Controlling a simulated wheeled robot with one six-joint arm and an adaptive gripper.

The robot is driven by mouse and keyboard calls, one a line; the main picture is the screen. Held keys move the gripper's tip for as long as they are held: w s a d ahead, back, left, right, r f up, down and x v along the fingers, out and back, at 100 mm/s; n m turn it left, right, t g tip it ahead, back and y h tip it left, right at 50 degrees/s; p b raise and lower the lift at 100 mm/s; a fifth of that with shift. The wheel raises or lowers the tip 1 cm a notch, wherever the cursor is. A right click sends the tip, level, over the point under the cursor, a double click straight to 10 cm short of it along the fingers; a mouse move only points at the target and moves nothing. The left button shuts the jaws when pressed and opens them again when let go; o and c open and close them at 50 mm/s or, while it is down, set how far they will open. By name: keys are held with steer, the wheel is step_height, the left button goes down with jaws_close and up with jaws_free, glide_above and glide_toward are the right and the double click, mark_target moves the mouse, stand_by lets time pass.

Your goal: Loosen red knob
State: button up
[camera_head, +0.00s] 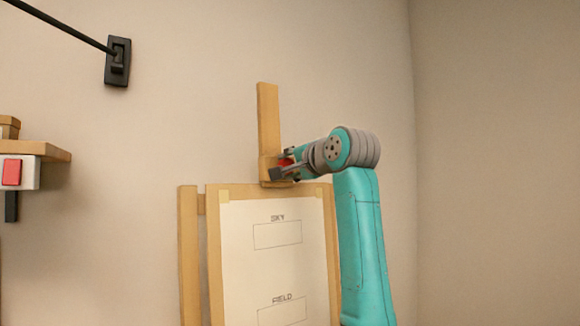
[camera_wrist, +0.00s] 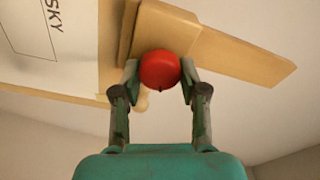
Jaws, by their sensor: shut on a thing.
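The red knob (camera_wrist: 159,69) sits on the wooden block at the top of the easel. In the wrist view my gripper (camera_wrist: 159,78) has one finger on each side of the knob and is shut on it. The knob is a round red cap with a small dark mark at its lower edge. In the head view the knob (camera_head: 286,162) shows only partly, behind my gripper (camera_head: 279,168). The easel's wooden upright (camera_head: 268,115) rises above the block, and it also shows in the wrist view (camera_wrist: 245,57).
The easel (camera_head: 188,250) holds a white sheet (camera_head: 250,270) marked SKY and FIELD, with empty boxes. A wooden shelf (camera_head: 45,151) with a red switch (camera_head: 11,172) is at the far left. A black wall mount (camera_head: 117,62) with a rod is upper left. The wall right of my arm is bare.

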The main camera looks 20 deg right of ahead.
steer(key=shift+m, duration=1.1)
steer(key=o, duration=1.1)
steer(key=shift+s, duration=0.1)
steer(key=v, duration=1.1)
steer(key=shift+s+r, duration=0.15)
steer(key=shift+s, duration=0.25)
steer(key=shift+d, duration=0.1)
